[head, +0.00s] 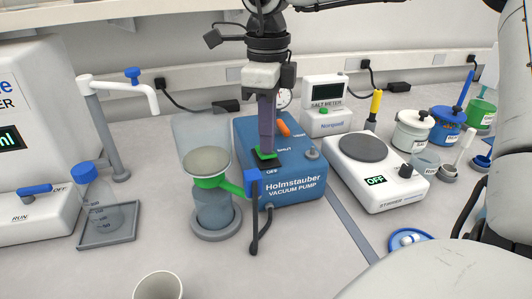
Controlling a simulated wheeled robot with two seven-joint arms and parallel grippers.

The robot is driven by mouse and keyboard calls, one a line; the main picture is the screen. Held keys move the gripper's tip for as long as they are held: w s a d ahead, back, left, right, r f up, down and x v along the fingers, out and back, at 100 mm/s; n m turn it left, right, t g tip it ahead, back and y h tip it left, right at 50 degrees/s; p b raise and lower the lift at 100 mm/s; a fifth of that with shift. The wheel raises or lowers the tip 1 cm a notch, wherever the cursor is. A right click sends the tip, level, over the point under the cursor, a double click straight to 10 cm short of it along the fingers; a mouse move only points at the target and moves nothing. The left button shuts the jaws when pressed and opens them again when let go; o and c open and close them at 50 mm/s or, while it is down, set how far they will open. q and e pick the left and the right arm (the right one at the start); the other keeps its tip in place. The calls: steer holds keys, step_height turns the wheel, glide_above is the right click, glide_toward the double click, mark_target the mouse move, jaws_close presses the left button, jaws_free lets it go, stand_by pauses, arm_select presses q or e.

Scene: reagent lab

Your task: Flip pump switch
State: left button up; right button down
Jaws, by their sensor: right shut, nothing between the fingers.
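The blue vacuum pump (290,178) stands on the bench in the middle of the head view. Its green switch (266,154) sits on top, on a dark plate with OFF printed at its near side. My right gripper (267,146) points down over the switch, shut and empty. Its fingertips are at or just above the switch; I cannot tell whether they touch. The fingers cover part of the pump's top and may hide part of the switch. An orange lever (283,128) lies just right of the fingers, near the VENT and SHUT labels. My left gripper is out of view.
A filter funnel (206,164) on a flask stands left of the pump, joined by a dark hose (255,232). A stirrer (381,180) reading OFF and a salt meter (326,92) stand to the right. A cup (158,287) is in front. Bench between is partly clear.

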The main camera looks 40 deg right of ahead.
steer(key=shift+f, duration=0.35)
steer(key=shift+r, duration=0.1)
step_height(320, 180, up, 7)
steer(key=p, duration=0.4)
steer(key=shift+p, duration=0.4)
stand_by(0.5)
